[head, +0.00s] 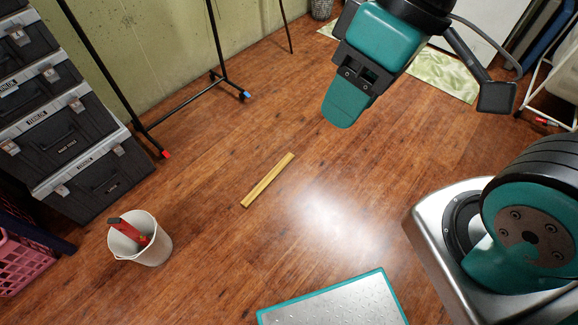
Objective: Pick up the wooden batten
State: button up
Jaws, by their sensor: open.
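The wooden batten (267,180) is a thin, straight, light yellow strip. It lies flat on the brown wood floor near the middle of the head view, slanting from lower left to upper right. My gripper (345,108) is teal and black, at the upper right of the batten in the picture. It is open, apart from the batten and above the floor. From this angle its fingers overlap, so the gap between them is hard to see.
A white bucket (155,247) with a red-handled tool stands at lower left. Stacked black toolboxes (95,178) and a pink crate (22,262) line the left side. A black rack (222,82) stands behind. A leaf-patterned mat (443,74) lies at the back right. Floor around the batten is clear.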

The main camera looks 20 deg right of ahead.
aim_at(266, 182)
jog(key=z, duration=0.25)
jog(key=i, duration=0.85)
jog(key=u, duration=0.55)
jog(key=i, duration=0.65)
jog(key=u, duration=0.6)
